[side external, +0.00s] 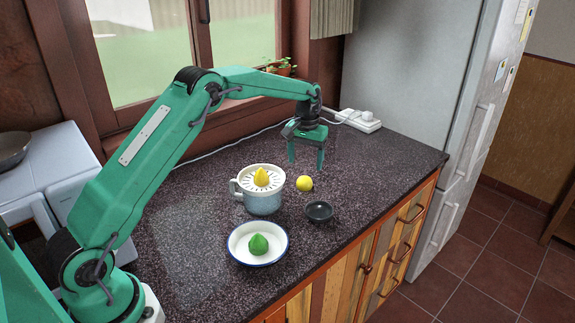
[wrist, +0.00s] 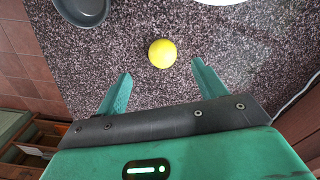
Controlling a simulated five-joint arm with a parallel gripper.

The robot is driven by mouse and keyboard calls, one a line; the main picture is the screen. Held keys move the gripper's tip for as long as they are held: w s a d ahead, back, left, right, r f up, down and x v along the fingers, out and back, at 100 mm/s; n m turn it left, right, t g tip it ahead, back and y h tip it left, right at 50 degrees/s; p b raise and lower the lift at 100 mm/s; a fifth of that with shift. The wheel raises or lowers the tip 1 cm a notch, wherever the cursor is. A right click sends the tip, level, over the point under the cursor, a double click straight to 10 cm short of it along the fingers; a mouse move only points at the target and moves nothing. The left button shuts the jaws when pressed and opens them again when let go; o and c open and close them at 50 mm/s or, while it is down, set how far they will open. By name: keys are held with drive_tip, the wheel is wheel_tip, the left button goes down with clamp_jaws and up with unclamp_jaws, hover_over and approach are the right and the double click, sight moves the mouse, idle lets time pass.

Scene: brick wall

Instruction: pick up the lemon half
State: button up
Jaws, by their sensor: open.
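The yellow lemon half (side external: 304,184) lies on the dark speckled countertop, right of the juicer. In the wrist view the lemon half (wrist: 162,53) sits ahead of my fingertips, roughly centred between their lines. My gripper (side external: 306,160) hangs above the counter, behind the lemon half in the side view, with its fingers pointing down. In the wrist view my gripper (wrist: 160,70) has its two fingers wide apart with nothing between them. The lemon half is apart from both fingers.
A juicer (side external: 262,199) with a yellow cone-shaped piece on top stands left of the lemon half. A small dark bowl (side external: 319,212) sits in front of it, near the counter edge. A white blue-rimmed dish (side external: 235,250) holds a green fruit (side external: 258,244). A power strip (side external: 358,120) lies behind.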

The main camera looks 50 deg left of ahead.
sight(304, 179)
drive_tip(key=shift+f, duration=0.1)
drive_tip(key=shift+f, duration=1.2)
drive_tip(key=shift+f, duration=0.1)
drive_tip(key=shift+a+f, duration=0.2)
drive_tip(key=shift+f, duration=2.3)
drive_tip(key=shift+c, duration=0.4)
drive_tip(key=c, duration=1.1)
